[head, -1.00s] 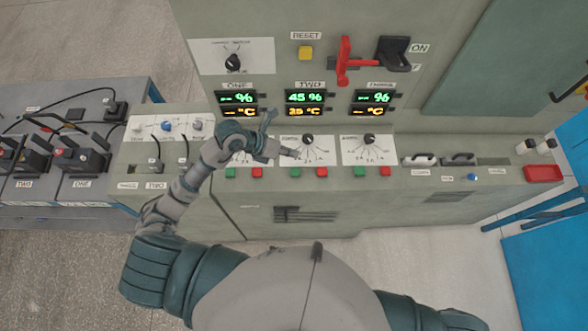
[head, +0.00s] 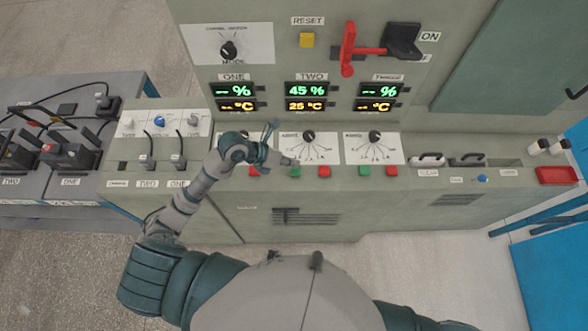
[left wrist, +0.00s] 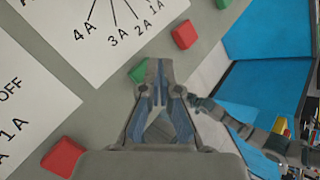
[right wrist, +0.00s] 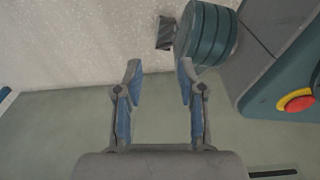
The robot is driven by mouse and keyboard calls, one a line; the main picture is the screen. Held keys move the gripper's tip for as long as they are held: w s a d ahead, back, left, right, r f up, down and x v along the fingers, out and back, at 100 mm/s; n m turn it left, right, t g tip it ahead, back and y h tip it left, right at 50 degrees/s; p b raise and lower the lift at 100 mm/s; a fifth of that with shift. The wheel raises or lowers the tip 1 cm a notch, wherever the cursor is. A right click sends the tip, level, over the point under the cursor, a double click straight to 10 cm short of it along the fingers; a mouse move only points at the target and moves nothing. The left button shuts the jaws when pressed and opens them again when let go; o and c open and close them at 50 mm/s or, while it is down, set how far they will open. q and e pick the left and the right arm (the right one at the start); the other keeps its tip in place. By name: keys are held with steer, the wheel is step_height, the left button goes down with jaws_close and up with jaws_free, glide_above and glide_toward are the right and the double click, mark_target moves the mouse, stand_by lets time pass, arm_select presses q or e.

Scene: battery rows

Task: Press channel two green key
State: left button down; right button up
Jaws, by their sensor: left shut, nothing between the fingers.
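The channel two green key (head: 295,172) is on the console ledge below the display marked TWO (head: 307,90), left of its red key (head: 324,171). My left gripper (head: 288,161) is shut and empty, with its tips just above the green key in the head view. In the left wrist view the green key (left wrist: 138,72) shows beside the shut fingertips (left wrist: 160,68), partly covered by them. I cannot tell whether they touch it. The red key (left wrist: 185,35) lies further on. My right gripper (right wrist: 159,72) is open and empty in the right wrist view.
The channel one red key (head: 253,171) is beside my left arm. The channel three green key (head: 363,170) and red key (head: 391,170) are to the right. Dial panels (head: 322,155) stand behind the keys. A red lever (head: 348,50) sticks out above.

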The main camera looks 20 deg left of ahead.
arm_select(q)
steer(key=shift+d+f, duration=0.25)
steer(key=shift+d, duration=0.25)
arm_select(e)
steer(key=shift+w+d+r, duration=0.15)
steer(key=shift+w, duration=0.45)
arm_select(q)
steer(key=shift+a, duration=0.4)
arm_select(e)
steer(key=shift+a+r, duration=0.1)
steer(key=shift+a, duration=0.1)
arm_select(q)
steer(key=shift+d, duration=0.3)
arm_select(e)
steer(key=shift+d, duration=0.15)
arm_select(q)
steer(key=shift+a+f, duration=0.15)
steer(key=shift+a, duration=0.05)
steer(key=shift+f+b, duration=0.3)
steer(key=shift+d, duration=0.1)
arm_select(e)
steer(key=shift+f, duration=0.25)
